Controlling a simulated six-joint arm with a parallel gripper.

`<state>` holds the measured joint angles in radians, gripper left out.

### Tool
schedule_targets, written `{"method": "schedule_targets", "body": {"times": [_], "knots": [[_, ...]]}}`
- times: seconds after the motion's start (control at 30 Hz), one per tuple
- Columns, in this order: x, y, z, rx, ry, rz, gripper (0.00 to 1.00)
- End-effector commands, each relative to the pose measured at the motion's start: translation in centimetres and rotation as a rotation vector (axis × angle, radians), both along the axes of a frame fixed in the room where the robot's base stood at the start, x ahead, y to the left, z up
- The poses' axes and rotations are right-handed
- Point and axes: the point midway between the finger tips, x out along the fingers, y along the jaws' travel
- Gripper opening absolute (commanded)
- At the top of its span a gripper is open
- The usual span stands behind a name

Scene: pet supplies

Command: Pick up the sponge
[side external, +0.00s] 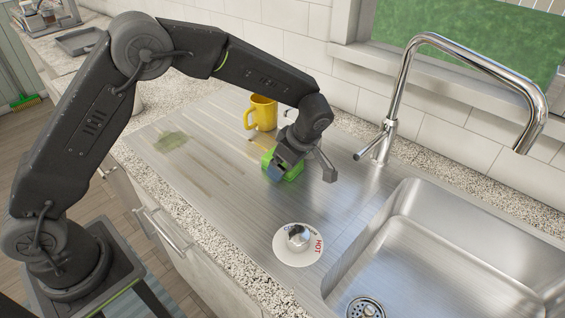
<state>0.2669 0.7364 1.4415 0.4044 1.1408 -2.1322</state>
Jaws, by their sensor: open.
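The sponge (291,174) looks bright green, with a blue patch at its left end. It lies on the steel drainboard (225,200), in the middle of the side external view. My gripper (304,172) is low over it, with the jaws apart. One finger overlaps the sponge in the picture and the other stands to its right. The gripper hides part of the sponge. I cannot tell whether a finger touches it.
A yellow mug (263,113) stands close behind the sponge. A white disc marked HOT (286,255) with a metal knob lies nearer the front. The sink basin (480,245) and a tall chrome faucet (398,92) are at right. The left drainboard has greenish-brown stains (171,141).

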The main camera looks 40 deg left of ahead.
Motion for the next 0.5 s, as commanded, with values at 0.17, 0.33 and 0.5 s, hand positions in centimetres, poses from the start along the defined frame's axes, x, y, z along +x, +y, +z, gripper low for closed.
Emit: {"method": "schedule_targets", "body": {"times": [0.17, 0.33, 0.5], "knots": [[0.0, 0.0, 0.0, 0.0, 0.0, 0.0, 0.91], [0.0, 0.0, 0.01, 0.0, 0.0, 0.0, 0.74], [0.0, -0.01, 0.02, 0.0, 0.0, -0.001, 0.58]]}}
